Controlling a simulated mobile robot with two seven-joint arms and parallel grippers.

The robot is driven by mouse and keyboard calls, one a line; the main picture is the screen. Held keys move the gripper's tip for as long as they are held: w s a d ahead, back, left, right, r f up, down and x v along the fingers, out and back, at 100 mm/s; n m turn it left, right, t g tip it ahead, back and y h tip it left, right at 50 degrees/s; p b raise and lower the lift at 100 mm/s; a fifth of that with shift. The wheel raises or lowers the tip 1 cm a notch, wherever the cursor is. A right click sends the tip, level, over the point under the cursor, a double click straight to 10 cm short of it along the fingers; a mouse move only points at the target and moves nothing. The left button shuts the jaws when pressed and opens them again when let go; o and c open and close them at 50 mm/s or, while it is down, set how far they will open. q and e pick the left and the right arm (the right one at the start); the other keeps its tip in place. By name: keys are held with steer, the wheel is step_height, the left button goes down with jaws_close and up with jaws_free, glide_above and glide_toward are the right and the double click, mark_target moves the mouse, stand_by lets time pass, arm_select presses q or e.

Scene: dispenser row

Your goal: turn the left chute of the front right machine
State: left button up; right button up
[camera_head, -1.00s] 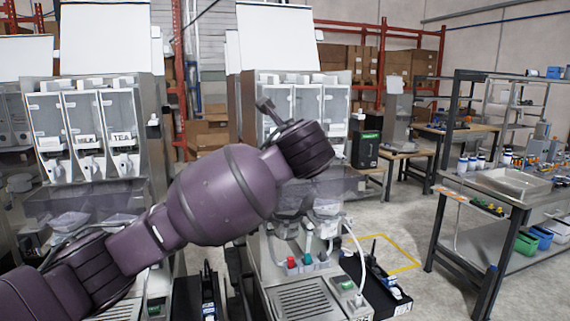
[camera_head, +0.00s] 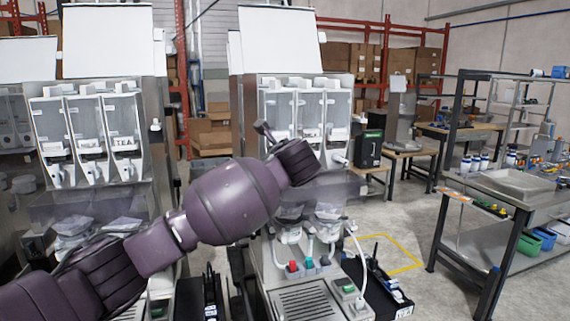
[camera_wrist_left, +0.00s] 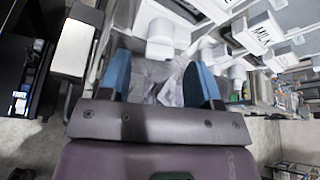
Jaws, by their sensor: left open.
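The front right machine (camera_head: 306,82) is the steel dispenser with clear canisters at the picture's centre in the head view. Its left canister (camera_head: 275,103) shows, but the chute below it is hidden behind my arm. My left gripper shows in the left wrist view (camera_wrist_left: 160,82), open, with two blue fingers apart. A white chute (camera_wrist_left: 161,40) lies beyond the fingertips, roughly in line with the gap; I cannot tell whether they touch. A canister labelled MILK (camera_wrist_left: 264,36) is to its right. In the head view the gripper's fingers are hidden by my wrist. My right gripper is not in view.
Another machine (camera_head: 105,40) with labelled canisters stands at the left, close to my arm. Below the front right machine's canisters are coloured knobs (camera_head: 308,264) and a drip grate (camera_head: 303,300).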

arm_select(q)
steer(key=shift+w+a+f, duration=0.1)
steer(key=shift+w+f, duration=0.1)
steer(key=shift+w, duration=0.3)
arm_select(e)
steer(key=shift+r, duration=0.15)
arm_select(q)
steer(key=shift+c, duration=0.3)
steer(key=c, duration=0.9)
steer(key=shift+o, duration=0.2)
steer(key=shift+n, duration=0.3)
steer(key=shift+a+f+n+t+h+b, duration=0.15)
steer(key=shift+n+t+h+b, duration=0.35)
steer(key=shift+n, duration=0.55)
steer(key=shift+a+f+n+t+h+b, duration=0.1)
steer(key=shift+n+t+h+b, duration=0.15)
steer(key=shift+n+t+h, duration=0.6)
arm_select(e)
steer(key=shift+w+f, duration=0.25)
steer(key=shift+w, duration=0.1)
arm_select(q)
steer(key=shift+n+g, duration=0.25)
steer(key=shift+n, duration=0.15)
